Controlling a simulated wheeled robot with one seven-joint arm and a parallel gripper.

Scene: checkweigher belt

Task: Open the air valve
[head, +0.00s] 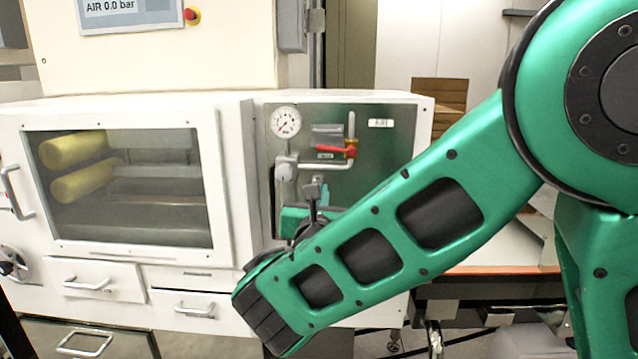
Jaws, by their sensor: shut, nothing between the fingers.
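The air valve has a red lever (335,151) on a brass body, on the grey panel of the white machine. The lever lies roughly level, pointing left from the vertical pipe (351,125). A round pressure gauge (286,121) sits up and to the left of it. The display (125,10) reads AIR 0.0 bar. My gripper (314,190) is shut and empty, a little below and left of the lever in the picture, apart from it. My green forearm hides part of the gripper and the lower panel.
A filter unit and pipe (286,172) stand at the panel's left side, close to my gripper. A windowed door (215,190) with yellow rollers behind it is to the left. Drawers with handles (195,311) are below. Cardboard boxes (438,95) stand behind right.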

